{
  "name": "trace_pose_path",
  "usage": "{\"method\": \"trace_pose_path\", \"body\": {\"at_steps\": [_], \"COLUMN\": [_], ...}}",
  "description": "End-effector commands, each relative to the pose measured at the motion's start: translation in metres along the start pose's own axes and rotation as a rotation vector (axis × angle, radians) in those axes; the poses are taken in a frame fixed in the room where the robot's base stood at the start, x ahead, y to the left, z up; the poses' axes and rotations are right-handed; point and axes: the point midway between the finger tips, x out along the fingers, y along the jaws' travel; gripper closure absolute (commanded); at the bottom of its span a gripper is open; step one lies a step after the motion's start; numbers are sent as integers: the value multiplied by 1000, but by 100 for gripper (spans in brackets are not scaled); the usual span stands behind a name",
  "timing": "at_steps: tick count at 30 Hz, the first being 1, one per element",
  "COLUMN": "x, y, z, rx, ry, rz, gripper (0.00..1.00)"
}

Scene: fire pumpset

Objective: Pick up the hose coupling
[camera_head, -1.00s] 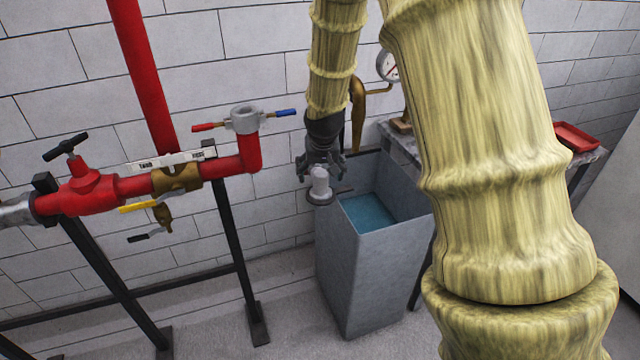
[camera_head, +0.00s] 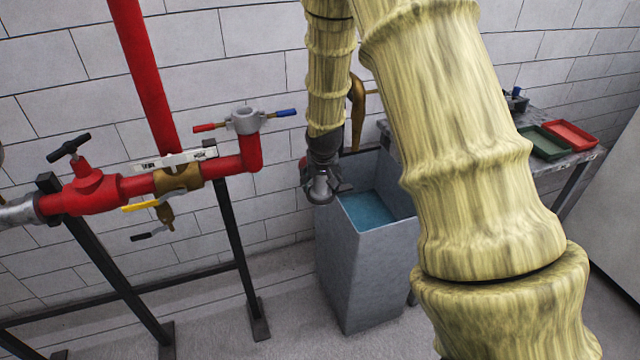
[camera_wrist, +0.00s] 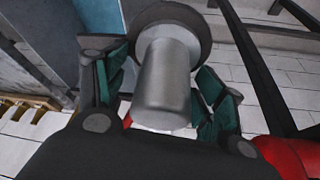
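The hose coupling (camera_head: 320,190) is a grey metal piece with a round flange at one end. It hangs in the air beneath my gripper (camera_head: 324,174), at the left upper edge of the grey tank. In the wrist view the coupling (camera_wrist: 166,85) lies between the two green-padded fingers of my gripper (camera_wrist: 160,92), its flange pointing away. My gripper is shut on it. Part of the coupling's near end is close to the dark palm, and the exact finger contact is partly hidden.
The grey tank (camera_head: 352,255) holds blue water (camera_head: 366,211). A red pipe (camera_head: 225,167) with an upright grey fitting (camera_head: 246,121) stands to the left on black supports. A table with a red tray (camera_head: 572,134) and a green tray (camera_head: 542,145) is at the right.

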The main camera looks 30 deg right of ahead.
Motion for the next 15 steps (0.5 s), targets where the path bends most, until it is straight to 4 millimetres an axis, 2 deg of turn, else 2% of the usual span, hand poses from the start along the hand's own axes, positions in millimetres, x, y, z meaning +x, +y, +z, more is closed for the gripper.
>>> {"method": "trace_pose_path", "body": {"at_steps": [1, 6, 7, 15], "x": [0, 0, 0, -2], "y": [0, 0, 0, 0], "z": [0, 0, -1, -1], "rx": [0, 0, 0, 0], "ry": [0, 0, 1, 1], "rz": [0, 0, 0, 0], "gripper": [47, 78, 81, 82]}}
